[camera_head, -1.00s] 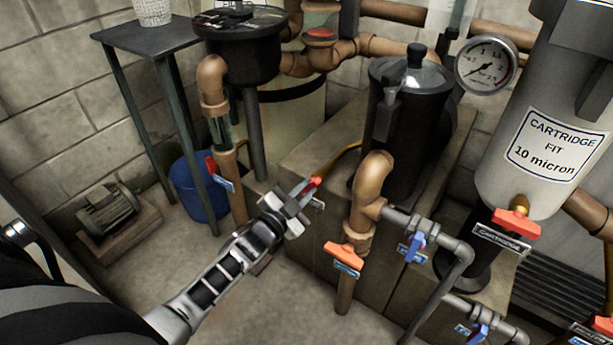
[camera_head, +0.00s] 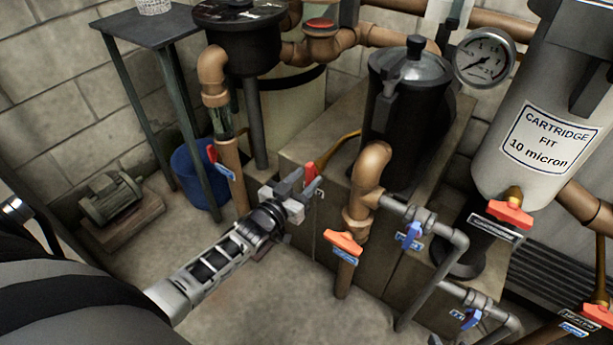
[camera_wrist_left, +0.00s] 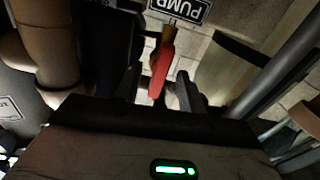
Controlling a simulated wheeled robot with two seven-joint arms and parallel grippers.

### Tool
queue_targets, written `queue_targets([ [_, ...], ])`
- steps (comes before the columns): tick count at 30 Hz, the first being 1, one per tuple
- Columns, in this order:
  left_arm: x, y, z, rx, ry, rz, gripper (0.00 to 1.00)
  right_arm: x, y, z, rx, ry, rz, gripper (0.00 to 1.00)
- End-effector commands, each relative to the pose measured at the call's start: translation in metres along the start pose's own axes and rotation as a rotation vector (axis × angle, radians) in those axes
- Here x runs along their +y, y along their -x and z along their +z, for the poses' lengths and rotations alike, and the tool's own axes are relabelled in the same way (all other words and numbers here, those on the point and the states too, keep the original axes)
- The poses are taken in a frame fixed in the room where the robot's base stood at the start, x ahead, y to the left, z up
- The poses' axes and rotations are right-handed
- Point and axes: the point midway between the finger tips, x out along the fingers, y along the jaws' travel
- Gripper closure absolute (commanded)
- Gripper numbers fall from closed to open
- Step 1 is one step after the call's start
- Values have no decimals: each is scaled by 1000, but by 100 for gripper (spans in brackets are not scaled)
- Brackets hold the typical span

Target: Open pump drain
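The pump drain valve has a red handle (camera_head: 310,173) low on the block beneath the black pump (camera_head: 408,115). A yellow-brown pipe runs up from the valve. In the left wrist view the red handle (camera_wrist_left: 162,66) hangs below a "PUMP" label (camera_wrist_left: 179,9). My left gripper (camera_head: 303,188) is at the handle. In the wrist view its two dark fingers (camera_wrist_left: 160,88) are apart, with the handle's end between them and gaps on both sides. Whether either finger touches the handle is unclear. My right gripper is not in view.
Another red handle (camera_head: 212,154) is on the brown pipe to the left. An orange-red handle (camera_head: 343,242) and a blue handle (camera_head: 412,236) are to the right. The cartridge filter (camera_head: 540,130) stands at far right. Floor (camera_head: 260,300) is clear in front.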

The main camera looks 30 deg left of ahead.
Motion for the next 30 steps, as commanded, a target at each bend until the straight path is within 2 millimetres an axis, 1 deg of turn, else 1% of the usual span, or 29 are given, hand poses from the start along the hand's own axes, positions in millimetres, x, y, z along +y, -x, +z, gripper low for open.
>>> queue_targets([
  [4,0,6,-2,-2,0,0,60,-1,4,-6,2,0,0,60],
  [15,0,57,-3,-2,-2,0,60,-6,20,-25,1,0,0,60],
  [18,0,66,-2,-1,-1,0,60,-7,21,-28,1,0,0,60],
  [22,0,70,-1,0,-1,0,60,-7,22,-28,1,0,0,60],
  [30,0,70,0,0,-1,0,60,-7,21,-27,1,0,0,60],
])
